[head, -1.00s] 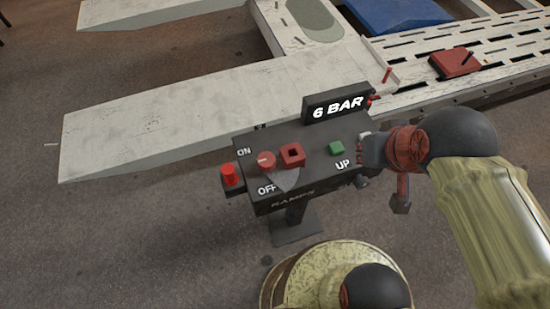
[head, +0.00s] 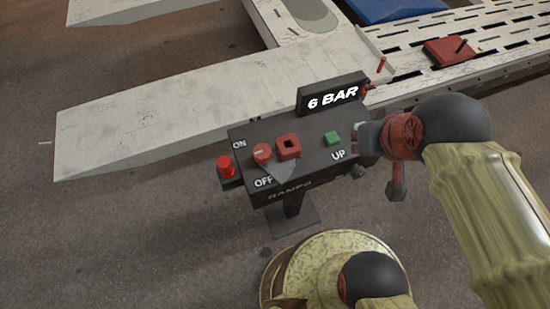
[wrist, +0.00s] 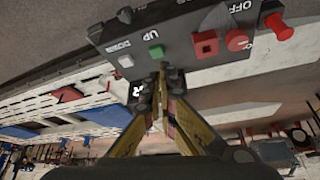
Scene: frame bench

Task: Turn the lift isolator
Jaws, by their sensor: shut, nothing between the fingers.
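The lift isolator looks to be the round red knob (head: 262,153) between the ON and OFF labels on the black control box (head: 315,172). It carries a pale mark, but I cannot tell which label it points to. The knob also shows in the wrist view (wrist: 237,40). A red square piece with a dark hole (head: 288,147) sits right beside it. My gripper (head: 360,140) is at the box's right end, by the UP label, apart from the knob. In the wrist view its fingers (wrist: 160,76) are together and empty, just below the green button (wrist: 156,51).
A red mushroom button (head: 227,167) sticks out at the box's left end. A white button (wrist: 125,60) is by the DOWN label. A "6 BAR" sign (head: 333,97) stands behind the panel. The pale lift ramp (head: 170,115) lies behind; open floor is at left.

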